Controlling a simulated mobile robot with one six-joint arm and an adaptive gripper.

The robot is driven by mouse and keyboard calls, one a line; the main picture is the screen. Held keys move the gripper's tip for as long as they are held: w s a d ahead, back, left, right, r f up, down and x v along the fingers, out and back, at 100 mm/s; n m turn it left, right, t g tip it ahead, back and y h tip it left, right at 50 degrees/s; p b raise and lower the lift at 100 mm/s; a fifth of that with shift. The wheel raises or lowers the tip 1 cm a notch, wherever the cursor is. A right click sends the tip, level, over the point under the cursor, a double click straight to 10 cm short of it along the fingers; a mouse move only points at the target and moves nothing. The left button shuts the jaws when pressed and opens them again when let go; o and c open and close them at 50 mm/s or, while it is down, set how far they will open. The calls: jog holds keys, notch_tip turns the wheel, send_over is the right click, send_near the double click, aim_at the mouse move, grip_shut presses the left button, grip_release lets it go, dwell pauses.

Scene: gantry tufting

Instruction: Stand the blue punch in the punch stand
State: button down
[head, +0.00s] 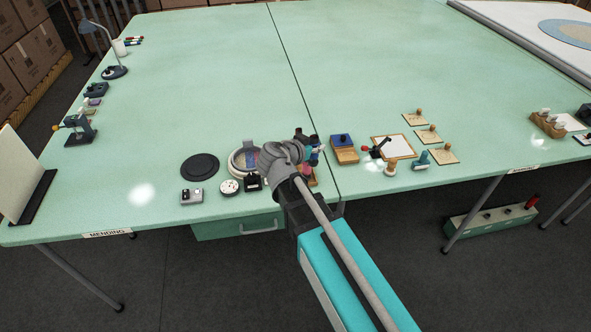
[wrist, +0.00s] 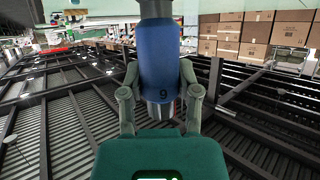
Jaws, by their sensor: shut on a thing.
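The blue punch (wrist: 160,62) is a blue cylinder marked 9 with a grey metal lower end. In the wrist view it stands upright between the two fingers of my gripper (wrist: 161,100), which is shut on it. In the head view my gripper (head: 309,148) is over the near edge of the green table, left of a wooden block with a blue top. My arm hides part of what lies below it. I cannot tell for certain which thing is the punch stand.
A round pale dish (head: 236,163), a black disc (head: 200,167) and a white dial (head: 229,187) lie left of my arm. The blue-topped block (head: 343,149), a framed white pad (head: 394,147) and wooden tiles (head: 429,134) lie right. The table's far middle is clear.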

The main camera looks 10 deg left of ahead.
jog(key=shift+s+a, duration=0.2)
jog(key=shift+a, duration=0.1)
